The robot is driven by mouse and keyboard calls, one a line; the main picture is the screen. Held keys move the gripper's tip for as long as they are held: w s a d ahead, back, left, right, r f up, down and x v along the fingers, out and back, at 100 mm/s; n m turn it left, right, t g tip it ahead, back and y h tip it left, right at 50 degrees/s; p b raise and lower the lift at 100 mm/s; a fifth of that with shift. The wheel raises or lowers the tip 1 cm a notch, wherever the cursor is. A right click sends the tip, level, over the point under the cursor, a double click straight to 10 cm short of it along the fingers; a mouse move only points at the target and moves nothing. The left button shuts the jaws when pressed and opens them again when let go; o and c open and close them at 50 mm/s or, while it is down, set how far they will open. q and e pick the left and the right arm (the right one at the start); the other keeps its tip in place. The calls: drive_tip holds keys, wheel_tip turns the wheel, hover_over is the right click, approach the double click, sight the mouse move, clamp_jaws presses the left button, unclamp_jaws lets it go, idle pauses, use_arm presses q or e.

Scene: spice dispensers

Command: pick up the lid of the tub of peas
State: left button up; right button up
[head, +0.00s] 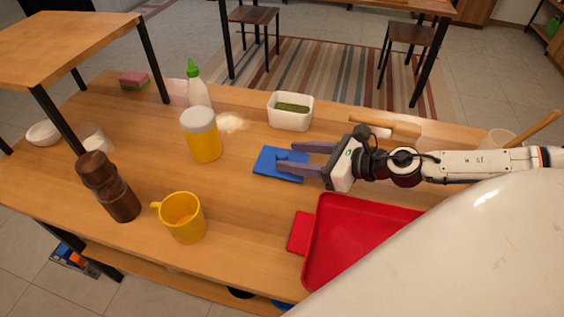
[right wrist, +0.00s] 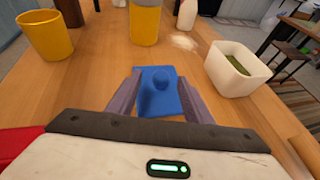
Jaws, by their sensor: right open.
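My right gripper (head: 286,157) is open and low over the lid, coming from the right. My left gripper is not in view.
A red tray (head: 360,232) lies in front of my right arm. A yellow shaker with a white top (head: 203,140), a yellow mug (head: 183,217) and a brown grinder (head: 108,187) stand to the left. White powder (head: 231,122) lies near the tub.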

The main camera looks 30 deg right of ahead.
sight(285, 155)
drive_tip(key=shift+r+p+x, duration=0.1)
drive_tip(key=shift+p+x, duration=0.25)
drive_tip(key=shift+x, duration=0.45)
drive_tip(key=shift+r+p+x, duration=0.15)
drive_tip(key=shift+p+x, duration=0.15)
drive_tip(key=shift+x, duration=0.55)
drive_tip(key=shift+w+a+f, duration=0.15)
drive_tip(key=shift+w+f, duration=0.3)
drive_tip(key=shift+w, duration=0.15)
drive_tip(key=shift+c, duration=0.3)
drive_tip(key=c, duration=1.1)
